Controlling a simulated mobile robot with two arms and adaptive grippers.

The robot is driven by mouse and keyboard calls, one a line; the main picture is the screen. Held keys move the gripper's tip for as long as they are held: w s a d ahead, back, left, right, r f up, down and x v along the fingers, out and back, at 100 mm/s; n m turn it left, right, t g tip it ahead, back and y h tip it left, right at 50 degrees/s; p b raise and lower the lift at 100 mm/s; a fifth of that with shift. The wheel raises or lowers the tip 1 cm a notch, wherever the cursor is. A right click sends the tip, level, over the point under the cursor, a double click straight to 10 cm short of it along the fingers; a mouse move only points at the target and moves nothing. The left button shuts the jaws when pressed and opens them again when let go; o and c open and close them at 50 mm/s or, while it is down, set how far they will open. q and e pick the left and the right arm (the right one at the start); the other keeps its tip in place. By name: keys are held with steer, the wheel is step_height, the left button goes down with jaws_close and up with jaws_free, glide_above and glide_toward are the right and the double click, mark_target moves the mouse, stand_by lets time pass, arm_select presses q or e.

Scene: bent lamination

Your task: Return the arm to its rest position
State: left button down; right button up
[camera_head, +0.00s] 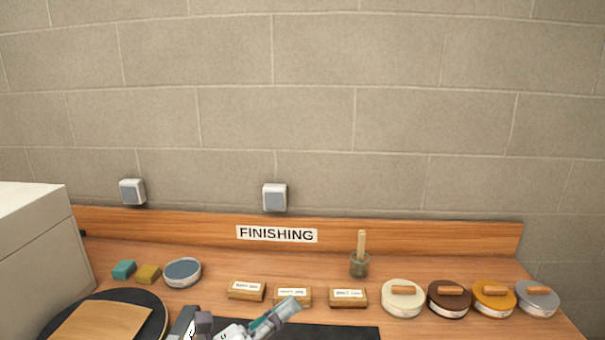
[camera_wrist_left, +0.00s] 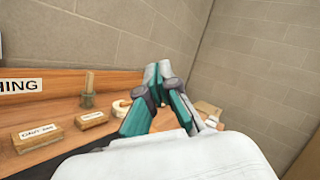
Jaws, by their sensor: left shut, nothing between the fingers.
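My left gripper (camera_head: 287,309) shows at the bottom of the head view, in front of the small wooden blocks. In the left wrist view my left gripper (camera_wrist_left: 157,72) has its teal-and-grey fingers brought together at the tips, with nothing between them. It is held above the bench, pointing toward the wall side. My right gripper is not in either view.
The wooden bench (camera_head: 225,270) holds labelled blocks (camera_head: 348,298), a brush in a jar (camera_head: 359,266), several round tins (camera_head: 403,299), a bowl (camera_head: 183,271) and sponges (camera_head: 124,269). A black disc (camera_head: 157,320) bears a wooden piece (camera_head: 103,322). A pale box (camera_head: 35,250) stands left.

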arm_select(q)
steer(key=w+a+f+n+t+y, duration=0.1)
steer(key=a+f+n+t+y, duration=0.25)
steer(key=a+n+y, duration=0.6)
steer(key=a+f+n+t+y, duration=0.3)
steer(key=f+n+y, duration=0.15)
steer(key=n, duration=0.95)
steer(key=s+a+f+n+g+y, duration=0.45)
steer(key=f+n+g, duration=0.2)
steer(key=f, duration=0.25)
steer(key=s+f+n+g+h, duration=0.1)
steer(key=s+f+n+g, duration=0.4)
steer(key=s, duration=0.6)
steer(key=s+f+n+g, duration=0.4)
steer(key=s+f, duration=0.2)
steer(key=s, duration=0.4)
step_height(320, 180, down, 27)
steer(key=g+b, duration=0.1)
steer(key=s+a+f, duration=0.1)
steer(key=s+f, duration=0.7)
steer(key=s, duration=0.1)
steer(key=s+a+f+m+g, duration=0.1)
steer(key=s+a+f, duration=0.1)
steer(key=s+f, duration=0.6)
steer(key=shift+s+a+f+b, duration=0.3)
steer(key=shift+s+f+b, duration=0.1)
steer(key=shift+f, duration=0.2)
